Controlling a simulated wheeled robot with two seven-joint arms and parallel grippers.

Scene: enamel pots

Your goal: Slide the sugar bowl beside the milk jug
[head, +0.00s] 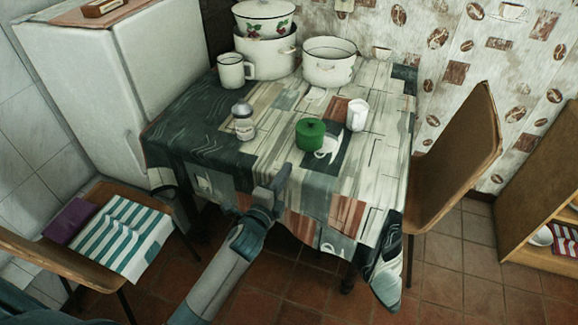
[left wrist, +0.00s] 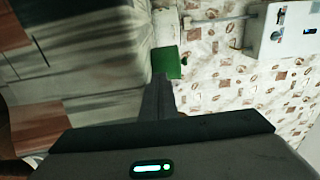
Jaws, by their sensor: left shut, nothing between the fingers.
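The sugar bowl seems to be the small green lidded pot (head: 310,136) on the table, near the middle. The milk jug seems to be the small white jug (head: 357,116), standing to the right of the green pot and a little farther back, with a gap between them. My left gripper (head: 285,168) is shut and empty at the table's near edge, in front of and slightly left of the green pot, apart from it. In the left wrist view the green pot (left wrist: 168,62) shows just beyond the shut fingers (left wrist: 160,80). My right gripper is not in view.
A jar with a grey lid (head: 243,123) stands left of the green pot. A white mug (head: 233,69) and larger enamel pots (head: 329,64) stand at the back of the table. The patterned cloth (head: 370,170) is clear at the front right. A chair (head: 460,150) stands on the right.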

